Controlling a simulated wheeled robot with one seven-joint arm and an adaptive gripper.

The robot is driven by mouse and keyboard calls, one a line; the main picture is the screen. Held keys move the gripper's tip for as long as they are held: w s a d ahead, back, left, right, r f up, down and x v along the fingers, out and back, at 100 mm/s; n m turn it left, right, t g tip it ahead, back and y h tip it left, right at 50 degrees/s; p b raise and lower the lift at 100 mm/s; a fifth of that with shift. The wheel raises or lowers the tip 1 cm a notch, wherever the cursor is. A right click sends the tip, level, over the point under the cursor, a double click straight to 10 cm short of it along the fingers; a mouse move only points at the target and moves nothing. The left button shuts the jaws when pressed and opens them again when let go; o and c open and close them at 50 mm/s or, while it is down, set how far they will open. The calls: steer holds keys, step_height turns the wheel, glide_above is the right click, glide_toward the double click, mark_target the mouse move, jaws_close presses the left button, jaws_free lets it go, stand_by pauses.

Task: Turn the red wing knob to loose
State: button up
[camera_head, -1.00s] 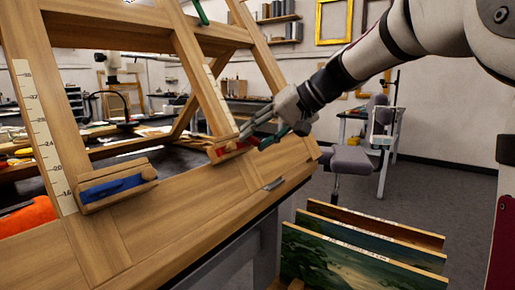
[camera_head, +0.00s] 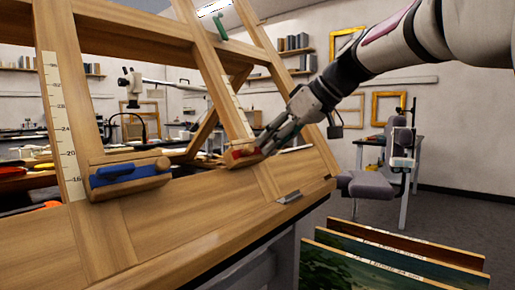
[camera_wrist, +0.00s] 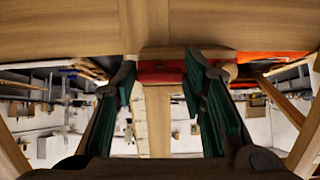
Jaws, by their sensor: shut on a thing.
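The red wing knob (camera_head: 242,153) sits on a wooden block low on the easel's right slanted post. My gripper (camera_head: 264,147) reaches it from the right, with dark green finger pads at the knob. In the wrist view the red knob (camera_wrist: 161,73) lies between the two fingertips (camera_wrist: 161,78), and my gripper is shut on it. The fingers hide the knob's ends, and I cannot read its turn angle or any marking.
A blue knob (camera_head: 118,173) sits on a similar block on the left post, beside a ruler strip (camera_head: 62,125). A green piece (camera_head: 219,27) is higher up. Framed paintings (camera_head: 390,262) stand at lower right, near a grey chair (camera_head: 372,186).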

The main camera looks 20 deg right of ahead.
steer(key=shift+f+n, duration=0.1)
steer(key=shift+n, duration=0.2)
stand_by(0.4)
steer(key=o, duration=1.2)
steer(key=shift+c, duration=0.2)
steer(key=v, duration=1.2)
steer(key=shift+s+a, duration=0.1)
